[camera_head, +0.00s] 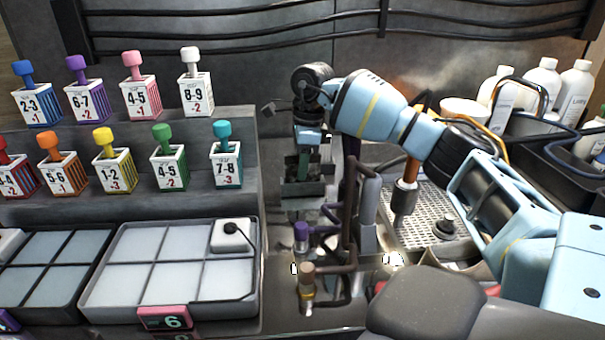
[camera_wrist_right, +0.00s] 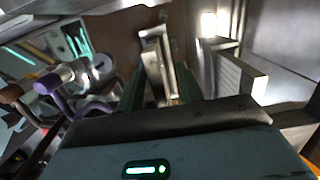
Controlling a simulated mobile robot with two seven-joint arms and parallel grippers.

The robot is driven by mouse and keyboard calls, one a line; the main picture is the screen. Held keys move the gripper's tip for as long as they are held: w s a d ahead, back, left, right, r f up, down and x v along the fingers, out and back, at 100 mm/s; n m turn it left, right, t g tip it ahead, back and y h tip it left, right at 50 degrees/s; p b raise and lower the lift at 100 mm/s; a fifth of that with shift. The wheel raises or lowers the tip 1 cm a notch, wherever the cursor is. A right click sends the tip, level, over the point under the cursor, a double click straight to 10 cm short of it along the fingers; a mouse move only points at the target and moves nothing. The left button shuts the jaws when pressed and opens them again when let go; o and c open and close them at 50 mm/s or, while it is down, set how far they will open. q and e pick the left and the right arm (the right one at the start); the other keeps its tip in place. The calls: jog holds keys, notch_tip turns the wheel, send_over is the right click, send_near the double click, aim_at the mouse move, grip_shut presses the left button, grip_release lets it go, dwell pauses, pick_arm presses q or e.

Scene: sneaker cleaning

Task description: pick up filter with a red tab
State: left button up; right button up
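I cannot make out for certain a filter with a red tab in either view. My right gripper (camera_head: 303,166) is pointed down at a narrow metal holder (camera_head: 302,188) behind the brown and purple taps. In the right wrist view its two dark green fingers (camera_wrist_right: 163,88) stand apart, with a pale metal piece (camera_wrist_right: 155,48) showing between or beyond them. I cannot tell whether they touch it. A small red patch (camera_head: 380,287) shows low on the right, partly hidden by a dark grey rounded part. My left gripper is not in view.
Colour-knobbed numbered boxes stand on a stepped shelf (camera_head: 230,126); a red-knobbed box (camera_head: 14,176) is at the left edge. A divided tray (camera_head: 252,305) lies below. Purple (camera_head: 301,235) and brown (camera_head: 307,280) taps crowd the middle. A perforated tray (camera_head: 425,215) and white bottles (camera_head: 575,90) are right.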

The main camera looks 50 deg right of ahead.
jog(key=shift+f, duration=0.25)
dwell(0.4)
grip_shut()
